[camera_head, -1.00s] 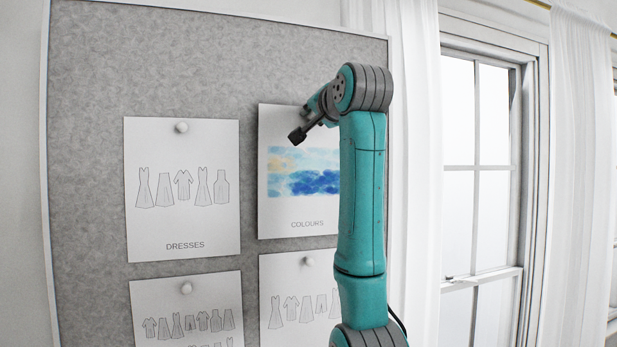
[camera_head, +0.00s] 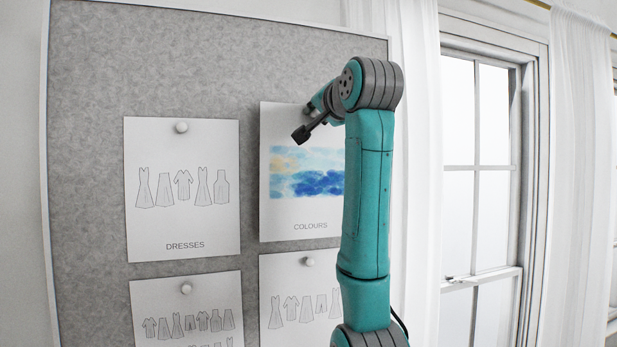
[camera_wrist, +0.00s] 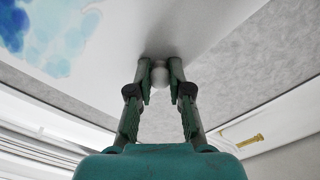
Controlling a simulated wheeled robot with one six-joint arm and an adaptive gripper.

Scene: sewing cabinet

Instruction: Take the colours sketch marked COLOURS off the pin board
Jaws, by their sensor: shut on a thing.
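The colours sketch (camera_head: 300,210), a white sheet with a blue and yellow watercolour patch and the word COLOURS, is at the upper right of the pin board (camera_head: 85,60). A shadow on the board along its left edge suggests it stands slightly off the surface. Its right side is hidden behind my arm. In the wrist view the sheet (camera_wrist: 120,55) fills the upper left. My gripper (camera_wrist: 160,66) is shut on a round white pin (camera_wrist: 160,77) at the sheet. In the head view the fingertips are hidden behind my wrist.
The DRESSES sketch (camera_head: 183,225) is pinned just left of the colours sketch. Two more sketches (camera_head: 185,325) (camera_head: 285,275) are pinned below. A white curtain (camera_head: 425,130) and a window (camera_head: 480,180) are to the right. The board above the sketches is bare.

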